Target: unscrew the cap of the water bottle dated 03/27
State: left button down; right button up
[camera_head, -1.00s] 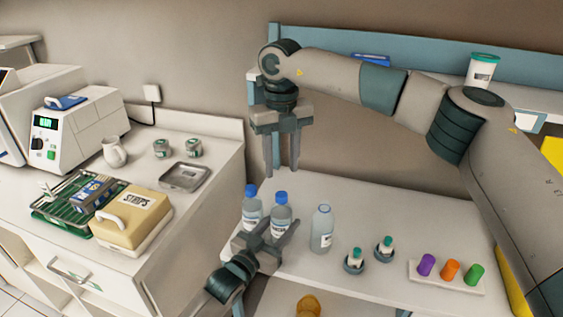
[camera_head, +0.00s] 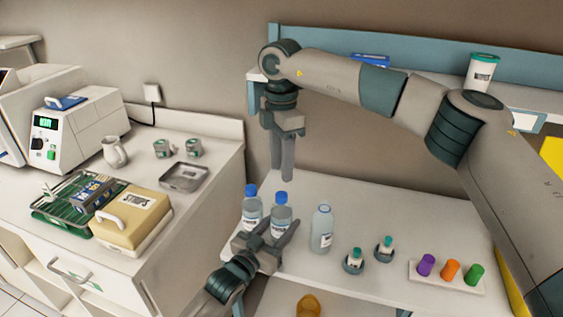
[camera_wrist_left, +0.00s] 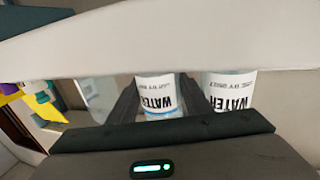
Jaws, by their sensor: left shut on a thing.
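Two water bottles with blue caps, a left one (camera_head: 251,210) and a middle one (camera_head: 281,213), stand upright side by side at the table's left end. A third bottle (camera_head: 321,230) without a blue cap stands to their right. No date is readable. My left gripper (camera_head: 283,232) is shut around the middle bottle's body, which shows between its fingers in the left wrist view (camera_wrist_left: 157,95); the left bottle (camera_wrist_left: 230,95) is beside it there. My right gripper (camera_head: 281,172) points down above and behind the bottles, empty. Its fingers overlap in view but look apart in depth.
Two small vials in round holders (camera_head: 354,262) (camera_head: 384,248) and a white rack (camera_head: 417,271) with purple, orange and green caps stand to the right. The counter at left carries a beige strips box (camera_head: 120,232) and a green tray (camera_head: 50,207).

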aim_at(281, 194)
jog(key=m, duration=0.4)
jog(key=shift+f, duration=0.15)
dwell(0.4)
jog(key=shift+f, duration=3.85)
grip_shut()
